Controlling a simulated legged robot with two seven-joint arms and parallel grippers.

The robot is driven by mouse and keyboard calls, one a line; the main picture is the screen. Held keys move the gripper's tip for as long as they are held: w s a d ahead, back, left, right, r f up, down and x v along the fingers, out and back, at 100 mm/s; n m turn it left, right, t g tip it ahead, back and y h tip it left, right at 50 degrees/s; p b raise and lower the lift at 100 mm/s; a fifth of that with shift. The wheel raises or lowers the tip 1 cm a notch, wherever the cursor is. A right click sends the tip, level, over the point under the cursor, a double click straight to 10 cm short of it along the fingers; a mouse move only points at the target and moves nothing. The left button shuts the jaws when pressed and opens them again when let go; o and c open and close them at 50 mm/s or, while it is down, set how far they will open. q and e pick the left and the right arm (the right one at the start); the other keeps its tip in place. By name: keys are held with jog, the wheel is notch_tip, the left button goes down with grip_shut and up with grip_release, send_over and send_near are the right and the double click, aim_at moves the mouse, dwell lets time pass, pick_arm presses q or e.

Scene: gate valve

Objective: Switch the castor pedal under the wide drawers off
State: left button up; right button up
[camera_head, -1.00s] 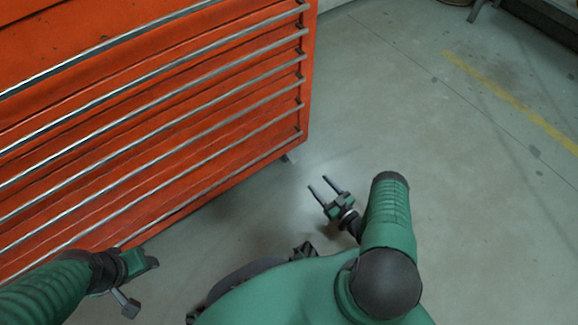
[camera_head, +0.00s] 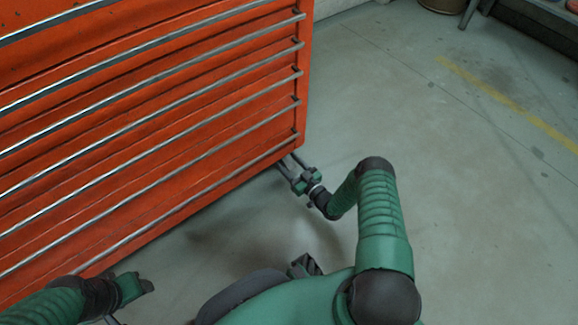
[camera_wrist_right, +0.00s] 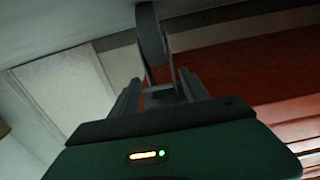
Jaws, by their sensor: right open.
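The orange-red chest of wide drawers (camera_head: 150,110) fills the left of the head view. My right gripper (camera_head: 287,162) is low beside the chest's lower right corner, with its fingertips partly under the edge. In the right wrist view its two open fingers (camera_wrist_right: 158,93) point at a grey castor (camera_wrist_right: 152,38). A flat grey pedal-like piece (camera_wrist_right: 163,92) shows between the fingers, not clearly gripped. The castor is hidden in the head view. My left gripper (camera_head: 133,288) is at the lower left by the chest's base; its fingers are not clear.
Grey concrete floor (camera_head: 430,190) lies free to the right, with a yellow line (camera_head: 505,98) across it. A bench (camera_head: 540,30) and a round container (camera_head: 441,4) stand at the far top right.

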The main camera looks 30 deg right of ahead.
grip_shut()
dwell(0.3)
dwell(1.1)
